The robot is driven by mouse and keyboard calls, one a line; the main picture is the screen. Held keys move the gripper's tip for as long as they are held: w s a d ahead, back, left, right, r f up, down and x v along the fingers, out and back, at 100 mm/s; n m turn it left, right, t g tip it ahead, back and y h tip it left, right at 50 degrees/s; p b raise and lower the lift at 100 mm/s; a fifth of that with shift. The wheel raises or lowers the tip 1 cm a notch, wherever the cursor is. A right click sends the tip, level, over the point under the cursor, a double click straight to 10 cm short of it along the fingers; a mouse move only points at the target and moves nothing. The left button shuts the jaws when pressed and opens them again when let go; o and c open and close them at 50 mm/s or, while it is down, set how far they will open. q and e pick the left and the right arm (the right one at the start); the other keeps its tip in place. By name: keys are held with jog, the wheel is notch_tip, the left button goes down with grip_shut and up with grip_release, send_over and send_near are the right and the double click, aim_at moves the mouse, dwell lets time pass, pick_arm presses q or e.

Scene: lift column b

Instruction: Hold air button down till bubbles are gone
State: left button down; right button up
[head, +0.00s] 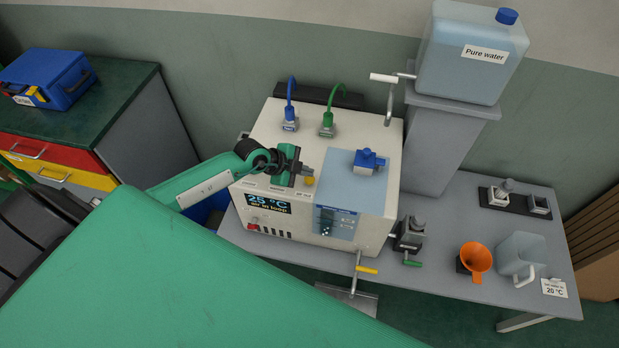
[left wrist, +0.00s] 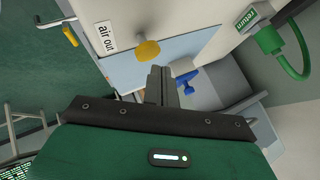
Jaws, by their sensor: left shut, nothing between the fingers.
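The white machine (head: 262,130) stands on the grey table, its display reading 25 °C. The yellow air button (head: 309,181) is on its top near the front edge. In the left wrist view the yellow button (left wrist: 146,50) is beside the "air out" label (left wrist: 104,37). A dark window (head: 326,222) with small pale spots is on the machine's front; whether they are bubbles I cannot tell. My left gripper (head: 308,170) is shut and empty, its tips close to the button. In the left wrist view the left fingertips (left wrist: 161,72) are just beside the button; touching I cannot tell. My right gripper is out of view.
A blue valve (head: 368,162) sits right of the button. Blue (head: 290,123) and green (head: 327,130) hose connectors stand behind. A water tank (head: 470,60) is at the back right. An orange funnel (head: 475,258) and a clear jug (head: 520,255) stand on the table's right.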

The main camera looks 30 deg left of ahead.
aim_at(306, 180)
pick_arm(q)
jog(key=shift+f, duration=0.15)
dwell(0.6)
jog(key=shift+f, duration=0.3)
jog(key=shift+f, duration=0.45)
dwell(2.6)
dwell(1.5)
jog(key=shift+r+p, duration=0.9)
jog(key=shift+p, duration=0.5)
notch_tip(306, 180, up, 5)
jog(key=p, duration=0.6)
